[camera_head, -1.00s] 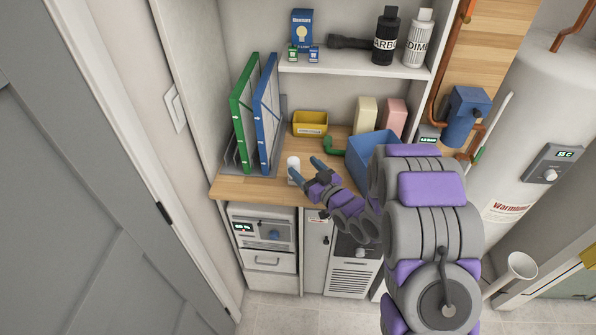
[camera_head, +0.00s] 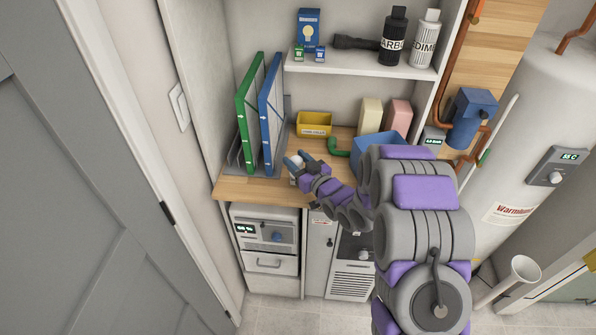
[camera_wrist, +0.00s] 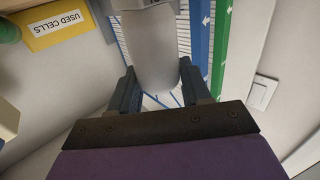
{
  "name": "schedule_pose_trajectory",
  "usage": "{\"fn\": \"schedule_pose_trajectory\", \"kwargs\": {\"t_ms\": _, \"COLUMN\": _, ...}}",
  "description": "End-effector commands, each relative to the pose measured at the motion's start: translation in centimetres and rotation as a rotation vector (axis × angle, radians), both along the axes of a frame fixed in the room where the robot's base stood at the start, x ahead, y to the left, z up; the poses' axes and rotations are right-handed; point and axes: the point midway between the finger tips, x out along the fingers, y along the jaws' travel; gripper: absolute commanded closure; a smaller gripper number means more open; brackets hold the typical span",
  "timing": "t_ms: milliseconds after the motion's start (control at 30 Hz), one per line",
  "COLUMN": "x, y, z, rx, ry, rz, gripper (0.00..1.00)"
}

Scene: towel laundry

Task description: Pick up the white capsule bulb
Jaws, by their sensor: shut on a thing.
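The white capsule bulb (camera_head: 297,163) stands near the front of the wooden counter, partly hidden by my gripper (camera_head: 300,161). In the wrist view the bulb (camera_wrist: 153,55) is a smooth pale capsule with a collar at the top of the picture. It sits between the two dark fingers of my gripper (camera_wrist: 157,88), which are shut on it. In the head view I cannot tell whether the bulb still touches the counter.
Green (camera_head: 246,115) and blue (camera_head: 268,115) framed panels stand in a rack left of the bulb. A yellow bin (camera_head: 314,131), green pipe elbow (camera_head: 338,150) and blue bin (camera_head: 366,148) are behind and right. A shelf (camera_head: 360,68) with bottles hangs above.

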Motion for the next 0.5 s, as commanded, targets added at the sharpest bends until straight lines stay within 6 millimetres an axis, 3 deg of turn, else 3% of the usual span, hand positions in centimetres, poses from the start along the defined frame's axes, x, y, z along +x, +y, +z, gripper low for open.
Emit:
{"fn": "schedule_pose_trajectory", "kwargs": {"t_ms": 167, "x": -0.01, "y": -0.3, "z": -0.06, "rx": 0.002, "ry": 0.002, "rz": 0.0, "gripper": 0.83}}
{"fn": "schedule_pose_trajectory", "kwargs": {"t_ms": 500, "x": -0.01, "y": -0.38, "z": 0.33, "rx": 0.002, "ry": 0.002, "rz": -0.001, "gripper": 0.84}}
